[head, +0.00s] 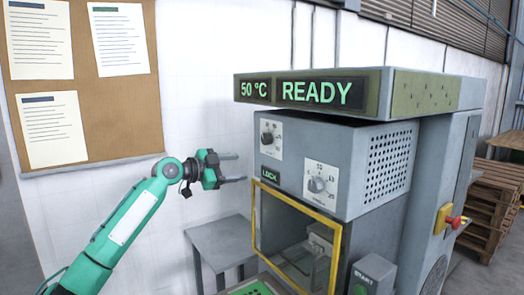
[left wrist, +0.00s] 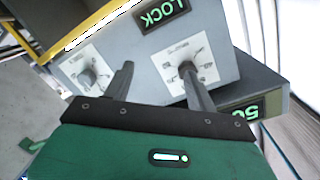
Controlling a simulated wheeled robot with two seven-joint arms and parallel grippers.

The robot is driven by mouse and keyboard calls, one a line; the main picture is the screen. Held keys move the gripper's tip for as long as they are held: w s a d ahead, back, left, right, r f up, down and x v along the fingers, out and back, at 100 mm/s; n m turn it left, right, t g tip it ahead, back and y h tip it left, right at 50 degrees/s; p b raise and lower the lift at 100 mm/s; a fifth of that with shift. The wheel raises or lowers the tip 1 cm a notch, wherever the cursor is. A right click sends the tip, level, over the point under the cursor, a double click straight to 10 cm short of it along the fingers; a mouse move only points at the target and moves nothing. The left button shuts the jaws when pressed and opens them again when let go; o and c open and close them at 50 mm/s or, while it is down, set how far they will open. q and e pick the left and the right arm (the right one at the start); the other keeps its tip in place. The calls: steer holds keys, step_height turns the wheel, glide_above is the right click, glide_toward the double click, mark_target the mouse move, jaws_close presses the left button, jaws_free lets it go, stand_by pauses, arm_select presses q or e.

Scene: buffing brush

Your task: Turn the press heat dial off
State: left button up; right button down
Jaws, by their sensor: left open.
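The press (head: 375,115) has two dials on its grey front. The upper left dial (head: 267,137) has a dark knob on a white plate. In the left wrist view, one finger overlaps the plate of the upper left dial (left wrist: 203,58), and the other points between the dials. The lower right dial (left wrist: 88,77) shows beyond the fingers.
A display (head: 315,92) reads 50 °C and READY. A LOCK sign (head: 269,175) is lit green. A yellow-framed guard (head: 254,220) and a START box (head: 373,275) are below. A red stop knob (head: 453,222) is at right. A grey table (head: 220,235) stands left of the press.

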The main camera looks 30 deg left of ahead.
arm_select(q)
steer(key=t, duration=0.1)
glide_toward(263, 140)
steer(key=p+x, duration=0.7)
steer(key=x, duration=0.1)
steer(key=shift+d+r, duration=0.1)
steer(key=shift+r, duration=0.1)
steer(key=shift+w+d+f+p, duration=0.15)
steer(key=shift+w+d+p, duration=0.2)
steer(key=shift+w, duration=0.25)
steer(key=shift+c, duration=0.3)
steer(key=c, duration=0.9)
